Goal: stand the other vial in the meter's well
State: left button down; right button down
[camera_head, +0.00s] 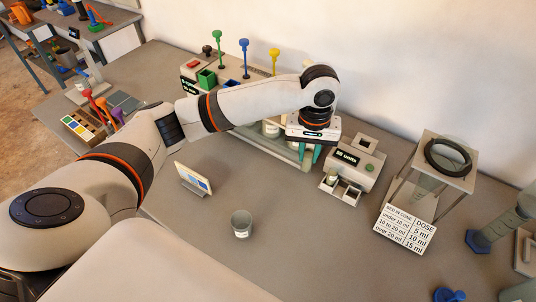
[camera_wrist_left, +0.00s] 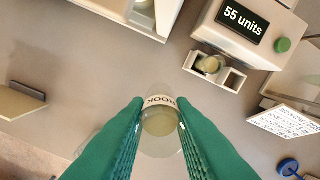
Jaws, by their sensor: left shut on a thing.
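My left gripper (camera_head: 308,155) is shut on a vial in the middle of the bench, left of the meter (camera_head: 345,158). In the left wrist view the vial (camera_wrist_left: 160,118) sits between the green fingers. It has pale yellowish contents and a white label ending in "OOK". In the head view I cannot make it out clearly. The meter (camera_wrist_left: 245,28) shows "55 units" and has a green button. At its front is a white two-cell holder (camera_wrist_left: 226,86). One vial (camera_wrist_left: 209,64) stands in the left cell; the right cell looks empty. My right gripper is not in view.
A small tilted card stand (camera_head: 193,179) is at left. A dose sign (camera_head: 404,229) and ring stand (camera_head: 447,158) are right of the meter. A rack with jars (camera_head: 271,128) runs behind my arm.

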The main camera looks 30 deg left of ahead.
pick_arm(q)
jog(key=w+f+n, duration=0.1)
jog(key=w+f, duration=0.1)
send_over(304, 188)
notch_tip(304, 188, down, 9)
dwell(0.4)
jog(key=shift+f+p, duration=0.15)
jog(key=shift+p, duration=0.2)
jog(key=c, duration=1.3)
grip_release()
jog(key=shift+o, duration=0.2)
